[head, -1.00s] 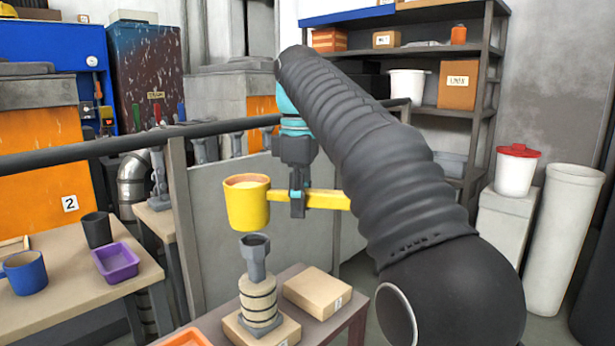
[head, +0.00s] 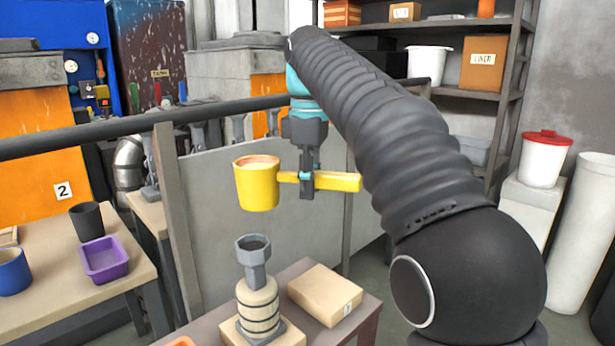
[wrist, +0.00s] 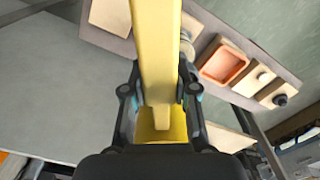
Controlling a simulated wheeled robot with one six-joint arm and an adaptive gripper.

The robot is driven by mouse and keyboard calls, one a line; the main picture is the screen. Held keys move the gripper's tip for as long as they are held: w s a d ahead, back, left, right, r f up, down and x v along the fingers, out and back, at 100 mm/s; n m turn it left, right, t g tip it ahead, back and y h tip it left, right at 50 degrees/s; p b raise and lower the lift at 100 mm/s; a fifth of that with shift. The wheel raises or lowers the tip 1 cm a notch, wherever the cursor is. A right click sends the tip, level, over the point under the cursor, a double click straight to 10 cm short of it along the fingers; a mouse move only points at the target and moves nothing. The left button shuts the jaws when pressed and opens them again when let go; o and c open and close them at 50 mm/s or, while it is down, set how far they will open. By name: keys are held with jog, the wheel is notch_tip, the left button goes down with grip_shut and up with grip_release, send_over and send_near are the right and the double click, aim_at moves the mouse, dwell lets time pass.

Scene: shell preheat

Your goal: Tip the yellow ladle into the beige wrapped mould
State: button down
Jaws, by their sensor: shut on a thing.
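The yellow ladle (head: 257,186) hangs in the air, its cup upright with its mouth facing up. My gripper (head: 307,180) is shut on the ladle's handle, to the right of the cup. In the wrist view the yellow handle (wrist: 157,60) runs between the gripper's fingers (wrist: 160,95). The beige wrapped mould (head: 258,305) stands upright below on the small table, with dark bands round it and a grey funnel-like top (head: 253,262). The ladle's cup is above the mould's top and apart from it. The ladle's contents are barely visible.
A cardboard-coloured block (head: 325,293) lies right of the mould. An orange tray (wrist: 224,62) also sits on that table. A grey panel with a dark rail (head: 150,122) stands behind. A purple tray (head: 104,260) and dark cup (head: 87,222) are on the left table.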

notch_tip(320, 180, down, 3)
jog(key=shift+w+f+t+b, duration=0.15)
jog(key=shift+t+b, duration=0.2)
jog(key=shift+t, duration=0.75)
jog(key=shift+d+t+b, duration=0.15)
jog(key=shift+t+b, duration=0.25)
jog(key=shift+b, duration=0.25)
jog(key=shift+w+t+h+b, duration=0.15)
jog(key=shift+t+h+b, duration=0.15)
jog(key=shift+t+b, duration=0.45)
jog(key=shift+t+h+b, duration=0.3)
jog(key=shift+t+b, duration=1.45)
jog(key=shift+b, duration=1)
dwell(2.6)
